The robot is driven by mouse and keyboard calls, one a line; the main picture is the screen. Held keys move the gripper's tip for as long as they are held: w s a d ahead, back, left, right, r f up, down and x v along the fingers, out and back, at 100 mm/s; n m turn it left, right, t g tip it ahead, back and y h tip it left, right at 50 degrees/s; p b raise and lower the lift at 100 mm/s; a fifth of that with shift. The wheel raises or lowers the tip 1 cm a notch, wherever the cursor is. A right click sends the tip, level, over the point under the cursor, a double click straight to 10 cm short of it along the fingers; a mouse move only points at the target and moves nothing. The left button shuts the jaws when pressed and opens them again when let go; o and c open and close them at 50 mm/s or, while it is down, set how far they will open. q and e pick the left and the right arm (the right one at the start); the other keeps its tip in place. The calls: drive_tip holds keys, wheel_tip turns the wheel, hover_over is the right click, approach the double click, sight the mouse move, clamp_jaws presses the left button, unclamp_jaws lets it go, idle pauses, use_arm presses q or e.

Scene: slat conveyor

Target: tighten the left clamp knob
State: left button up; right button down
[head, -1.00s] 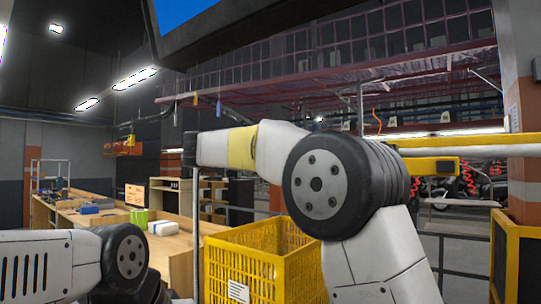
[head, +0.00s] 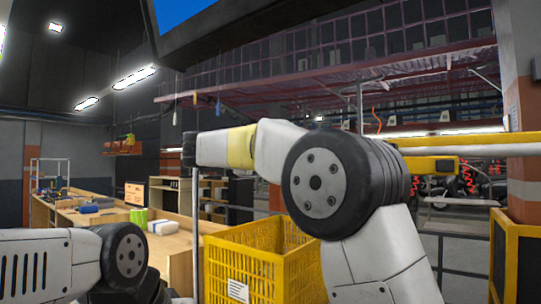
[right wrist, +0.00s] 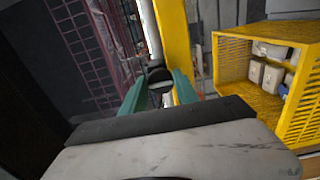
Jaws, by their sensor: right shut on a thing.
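In the right wrist view, the teal fingers of my right gripper (right wrist: 160,92) are shut on a dark round knob (right wrist: 158,75). The knob sits between the fingertips, at the near end of a white rail (right wrist: 149,30) that runs alongside a yellow beam (right wrist: 175,45). In the head view my right arm crosses the middle and hides its own gripper and the knob. Part of the white rail (head: 490,150) shows at the right there. My left arm lies low at the left of the head view, and its gripper is out of sight.
A yellow slatted crate (head: 245,265) stands below my right arm. In the right wrist view the crate (right wrist: 232,60) holds several pale containers. A wooden bench (head: 170,240) with small items is at the left. A dark yellow-edged bin (head: 520,260) stands at the right.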

idle(0.4)
drive_tip(key=c, duration=0.9)
unclamp_jaws()
drive_tip(key=v, duration=0.8)
drive_tip(key=shift+w, duration=0.1)
